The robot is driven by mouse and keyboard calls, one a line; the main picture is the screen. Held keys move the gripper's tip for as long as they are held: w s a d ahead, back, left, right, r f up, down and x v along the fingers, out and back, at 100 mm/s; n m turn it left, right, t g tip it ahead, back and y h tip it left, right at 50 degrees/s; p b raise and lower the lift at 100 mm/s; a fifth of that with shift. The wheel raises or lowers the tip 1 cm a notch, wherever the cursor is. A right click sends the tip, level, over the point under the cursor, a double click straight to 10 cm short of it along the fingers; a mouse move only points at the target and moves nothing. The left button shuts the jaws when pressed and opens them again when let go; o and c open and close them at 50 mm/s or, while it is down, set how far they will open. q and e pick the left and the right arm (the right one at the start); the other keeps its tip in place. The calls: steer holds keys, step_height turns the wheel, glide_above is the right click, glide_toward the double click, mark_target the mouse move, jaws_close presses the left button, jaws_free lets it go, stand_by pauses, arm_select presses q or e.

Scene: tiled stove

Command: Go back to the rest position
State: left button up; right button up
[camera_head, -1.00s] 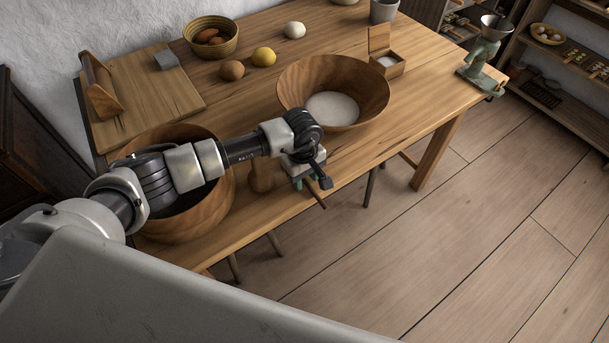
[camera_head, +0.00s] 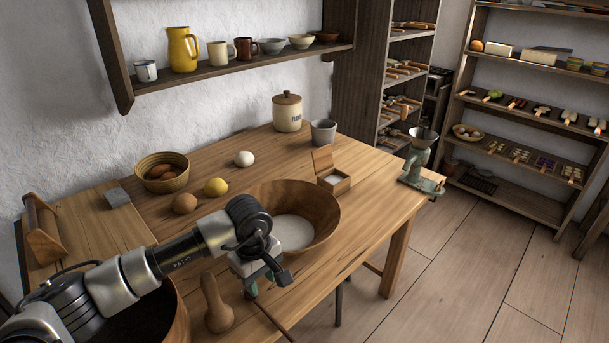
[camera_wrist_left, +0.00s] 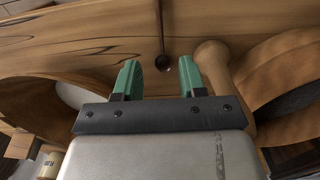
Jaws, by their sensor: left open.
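My left gripper (camera_head: 262,284) hangs over the front part of the wooden table (camera_head: 360,215), in front of the wooden bowl with white contents (camera_head: 325,212). In the left wrist view its two green fingers (camera_wrist_left: 158,82) stand apart with nothing between them. A wooden pestle-like tool (camera_head: 217,312) is beside the gripper on the table; it also shows in the left wrist view (camera_wrist_left: 212,62). My right gripper is in neither view.
A large dark-filled wooden bowl (camera_head: 178,318) sits under my left arm. Floor at right is clear.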

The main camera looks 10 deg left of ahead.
arm_select(q)
steer(key=s+d+n+h, duration=0.1)
steer(key=s+d+h, duration=0.4)
steer(key=d, duration=0.5)
steer(key=s+d+r+n+t+h, duration=0.35)
steer(key=d+r+n+h, duration=0.55)
steer(key=r+n+h, duration=0.3)
steer(key=w+a+n+t+y, duration=0.2)
steer(key=a+n+t+y, duration=0.5)
steer(key=n, duration=0.6)
steer(key=w+a+n+t+y, duration=0.25)
steer(key=a+n+t, duration=0.25)
steer(key=n+t, duration=0.65)
steer(key=s+a+f+n+g+y, duration=0.3)
steer(key=a+f+n+g+y, duration=0.3)
steer(key=n, duration=0.6)
steer(key=s+a+f+n+g+y, duration=0.1)
steer(key=s+a+f+n+g, duration=0.2)
steer(key=s+f+n+g, duration=0.5)
steer(key=s+a+f+n+g+y, duration=0.15)
steer(key=s+a+f+g, duration=0.35)
steer(key=s, duration=0.6)
step_height(320, 180, down, 26)
steer(key=s+d, duration=0.2)
steer(key=s+a+f+g, duration=0.1)
steer(key=s+a+f, duration=0.2)
steer(key=s+f, duration=1.3)
steer(key=shift+f+g, duration=0.4)
steer(key=shift+f, duration=0.05)
